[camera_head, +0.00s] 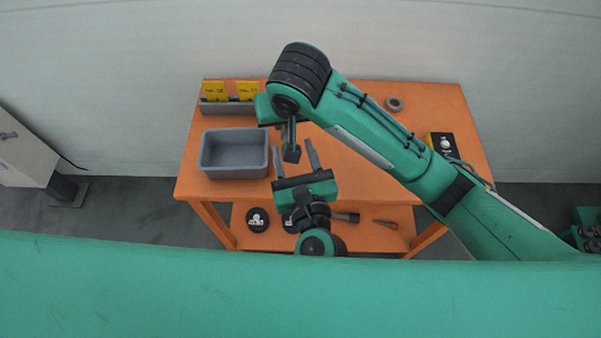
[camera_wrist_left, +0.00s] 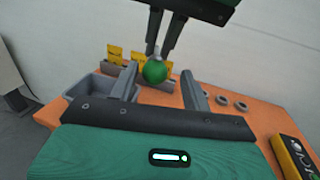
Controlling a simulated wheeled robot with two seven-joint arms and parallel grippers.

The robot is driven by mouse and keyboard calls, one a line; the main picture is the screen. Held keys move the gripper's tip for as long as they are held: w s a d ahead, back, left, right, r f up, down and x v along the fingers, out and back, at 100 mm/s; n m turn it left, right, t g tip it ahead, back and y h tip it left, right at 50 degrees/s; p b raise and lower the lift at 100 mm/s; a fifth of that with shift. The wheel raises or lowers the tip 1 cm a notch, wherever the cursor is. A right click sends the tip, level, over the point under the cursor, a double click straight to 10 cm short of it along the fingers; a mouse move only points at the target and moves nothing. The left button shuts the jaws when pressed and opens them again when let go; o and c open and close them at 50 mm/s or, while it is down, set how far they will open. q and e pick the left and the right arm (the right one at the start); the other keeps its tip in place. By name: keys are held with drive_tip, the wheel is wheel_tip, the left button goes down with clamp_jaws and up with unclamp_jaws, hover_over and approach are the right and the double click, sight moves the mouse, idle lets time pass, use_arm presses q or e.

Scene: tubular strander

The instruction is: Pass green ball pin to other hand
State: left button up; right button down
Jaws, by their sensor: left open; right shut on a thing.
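The green ball pin (camera_wrist_left: 155,72) hangs from my right gripper in the left wrist view, ball downward. My right gripper (camera_wrist_left: 161,48) is shut on its upper end and comes down from above; in the head view the right gripper (camera_head: 291,150) is over the table. My left gripper (camera_wrist_left: 159,76) is open, its fingers pointing at the right gripper, and in the left wrist view the ball shows between the two fingers. I cannot tell how deep it sits between them. In the head view the left gripper (camera_head: 293,156) is below the right one, and the green ball cannot be made out.
An orange table (camera_head: 360,180) stands below with a grey bin (camera_head: 234,170) on its left. Yellow-labelled holders (camera_head: 230,108) stand behind the bin. A grey ring (camera_head: 394,103) and a yellow-black box (camera_head: 442,145) are on the right. The lower shelf carries black round items (camera_head: 257,220).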

use_arm(q)
drive_tip(key=shift+x, duration=0.95)
clamp_jaws()
use_arm(e)
drive_tip(key=c, duration=1.4)
unclamp_jaws()
